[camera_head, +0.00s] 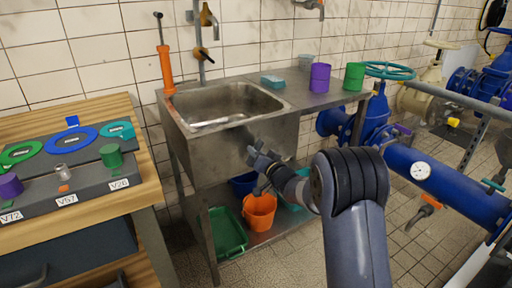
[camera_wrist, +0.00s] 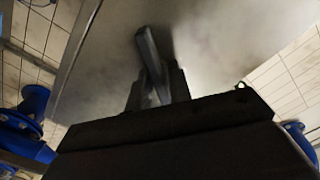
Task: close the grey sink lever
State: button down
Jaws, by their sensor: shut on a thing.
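The steel sink (camera_head: 228,105) has a small grey lever (camera_head: 252,153) on its front face, below the basin. My gripper (camera_head: 264,166) reaches up to this lever from the lower right. In the wrist view the grey lever (camera_wrist: 148,48) shows as a slanted bar against the steel face. Its lower part runs between the fingers of my gripper (camera_wrist: 158,88), which are shut on it. The lever's pivot is hard to make out.
Under the sink are a green tray (camera_head: 228,232), an orange bucket (camera_head: 259,211) and a blue bucket (camera_head: 243,184). Purple (camera_head: 320,78) and green (camera_head: 354,76) cups stand on the counter. A wooden workbench (camera_head: 146,178) is at left, blue pipes (camera_head: 440,182) at right.

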jog(key=m+p, duration=0.4)
jog(key=m, duration=0.1)
jog(key=shift+m, duration=0.3)
jog(key=m+p, duration=0.3)
jog(key=m, duration=0.2)
jog(key=shift+f, duration=0.2)
jog(key=shift+m, duration=0.4)
jog(key=c, duration=1.5)
grip_release()
jog(key=shift+d, duration=0.1)
jog(key=v, duration=1)
jog(key=shift+s+d+p, duration=0.25)
jog(key=shift+s+p, duration=0.05)
jog(key=shift+w+a, duration=0.1)
